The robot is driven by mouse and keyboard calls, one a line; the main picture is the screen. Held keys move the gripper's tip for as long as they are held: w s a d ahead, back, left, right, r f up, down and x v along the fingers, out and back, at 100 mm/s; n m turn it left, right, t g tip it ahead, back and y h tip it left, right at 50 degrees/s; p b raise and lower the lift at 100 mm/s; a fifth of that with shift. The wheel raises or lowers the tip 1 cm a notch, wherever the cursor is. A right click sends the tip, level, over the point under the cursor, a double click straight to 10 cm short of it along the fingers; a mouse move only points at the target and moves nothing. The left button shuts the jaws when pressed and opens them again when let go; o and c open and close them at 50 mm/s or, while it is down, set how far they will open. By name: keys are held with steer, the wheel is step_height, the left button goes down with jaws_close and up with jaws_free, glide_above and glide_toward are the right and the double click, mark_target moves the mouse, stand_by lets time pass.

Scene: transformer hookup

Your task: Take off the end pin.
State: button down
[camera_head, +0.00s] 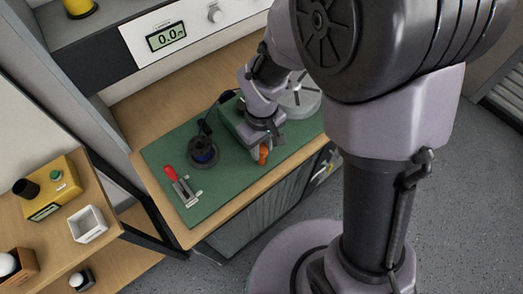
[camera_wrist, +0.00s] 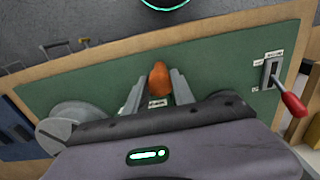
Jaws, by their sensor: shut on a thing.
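My gripper (camera_head: 264,143) is low over the green mat (camera_head: 225,185) on the wooden bench. In the wrist view its two grey fingers (camera_wrist: 157,82) stand on either side of an orange rounded piece (camera_wrist: 159,78), shut on it. The orange piece also shows in the head view (camera_head: 263,156), just below the gripper. I cannot tell for certain whether it is the end pin, or whether it still touches anything, as its lower part is hidden.
A red-handled lever switch (camera_head: 178,183) and a dark round coil (camera_head: 203,153) stand on the mat to the left. A pale grey disc (camera_head: 302,98) lies behind my gripper. A display (camera_head: 166,37) reads 0.0. A side shelf holds a white open box (camera_head: 87,224).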

steer(key=shift+r+p, duration=1.4)
steer(key=shift+r, duration=0.35)
step_height(320, 180, up, 5)
steer(key=p, duration=0.4)
steer(key=shift+r, duration=0.1)
